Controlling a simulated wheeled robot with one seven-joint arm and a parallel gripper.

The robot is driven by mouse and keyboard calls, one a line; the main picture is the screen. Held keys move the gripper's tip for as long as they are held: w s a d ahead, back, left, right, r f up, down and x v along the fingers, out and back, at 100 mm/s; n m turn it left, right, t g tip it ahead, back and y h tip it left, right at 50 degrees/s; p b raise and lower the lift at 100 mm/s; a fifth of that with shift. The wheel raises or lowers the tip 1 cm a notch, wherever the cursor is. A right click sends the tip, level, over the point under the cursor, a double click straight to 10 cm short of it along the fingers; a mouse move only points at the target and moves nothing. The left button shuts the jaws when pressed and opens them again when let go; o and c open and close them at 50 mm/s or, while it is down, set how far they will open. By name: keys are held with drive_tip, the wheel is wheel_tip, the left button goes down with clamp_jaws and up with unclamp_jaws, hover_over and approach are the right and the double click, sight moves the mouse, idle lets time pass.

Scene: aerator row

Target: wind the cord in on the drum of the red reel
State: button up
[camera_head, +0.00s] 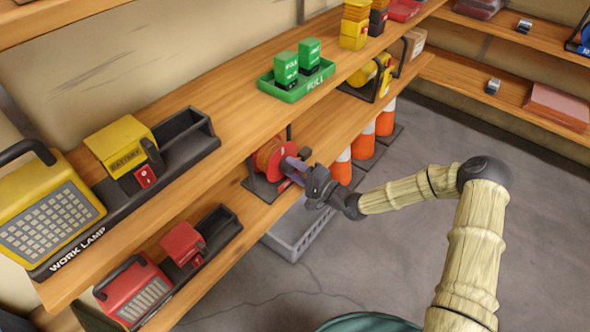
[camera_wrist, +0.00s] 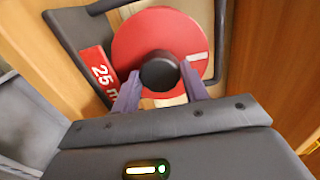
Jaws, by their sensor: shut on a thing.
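The red reel (camera_head: 271,158) stands in a dark frame on the lower shelf, in the middle of the head view. In the wrist view the red reel's round face (camera_wrist: 128,45) fills the upper middle. A red label reading "25 m" (camera_wrist: 98,73) sits on its dark frame (camera_wrist: 62,37). My gripper (camera_head: 301,170) reaches the reel from the right. In the wrist view my gripper (camera_wrist: 158,82) has its two purple fingers shut on a round black knob (camera_wrist: 159,72) in front of the reel's face.
Orange and white cones (camera_head: 363,140) stand behind the reel, to its right. A grey crate (camera_head: 296,228) sits on the floor below the shelf. A red lamp (camera_head: 132,290) stands at the shelf's near end. The upper shelf (camera_head: 235,125) overhangs; open floor (camera_head: 400,215) lies right.

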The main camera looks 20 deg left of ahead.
drive_tip(key=o, duration=1)
drive_tip(key=shift+w+d+f, duration=0.1)
drive_tip(key=shift+d, duration=0.05)
drive_tip(key=p+v, duration=0.1)
drive_tip(key=v, duration=1.6)
drive_tip(key=shift+d+p, duration=0.1)
drive_tip(key=shift+p, duration=0.25)
